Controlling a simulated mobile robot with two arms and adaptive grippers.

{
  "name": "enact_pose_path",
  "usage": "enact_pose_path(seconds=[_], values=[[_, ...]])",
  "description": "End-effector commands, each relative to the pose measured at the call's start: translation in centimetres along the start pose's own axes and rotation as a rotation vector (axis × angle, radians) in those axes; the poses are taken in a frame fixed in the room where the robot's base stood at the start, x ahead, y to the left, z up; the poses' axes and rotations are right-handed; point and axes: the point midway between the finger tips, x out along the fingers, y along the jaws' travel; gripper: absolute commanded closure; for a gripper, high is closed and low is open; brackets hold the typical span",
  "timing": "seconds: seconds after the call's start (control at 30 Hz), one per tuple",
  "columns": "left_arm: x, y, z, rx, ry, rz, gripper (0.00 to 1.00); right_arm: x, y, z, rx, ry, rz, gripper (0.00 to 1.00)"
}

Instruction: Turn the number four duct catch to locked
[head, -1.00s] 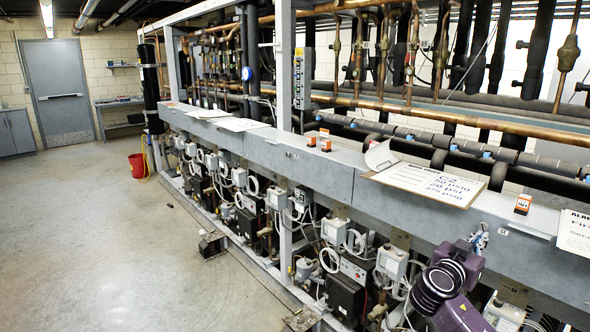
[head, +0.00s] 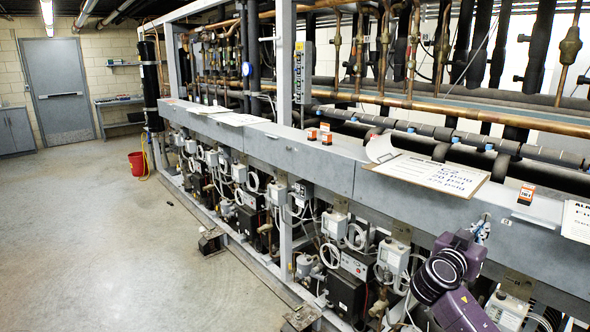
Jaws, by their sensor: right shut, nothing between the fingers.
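The long grey duct (head: 400,190) runs along the front of the rack. Small orange-and-dark blocks sit on its top: two near the middle (head: 312,134) and one at the right (head: 526,194). My purple right arm comes in from the bottom right. My left gripper is out of view.
A clipboard (head: 432,174) and papers (head: 236,119) lie on the duct. Compressors, grey boxes and looping cables (head: 345,255) crowd the space below it. Copper pipes pass above.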

Motion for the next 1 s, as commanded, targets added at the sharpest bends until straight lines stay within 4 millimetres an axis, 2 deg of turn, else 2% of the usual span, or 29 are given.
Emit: enact_pose_path(seconds=[0.53,0.9,0.97,1.0], values=[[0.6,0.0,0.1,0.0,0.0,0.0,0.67,-5.6,0.0,0.4,-0.001,-0.007,0.0,1.0],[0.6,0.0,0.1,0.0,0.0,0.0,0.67,-6.0,0.0,0.4,-0.005,-0.008,0.0,1.0],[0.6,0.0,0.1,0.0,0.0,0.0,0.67,-6.0,-0.1,1.0,-0.017,-0.017,-0.004,1.0],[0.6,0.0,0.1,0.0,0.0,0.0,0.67,-5.9,-0.3,1.9,-0.034,-0.03,-0.01,1.0]])
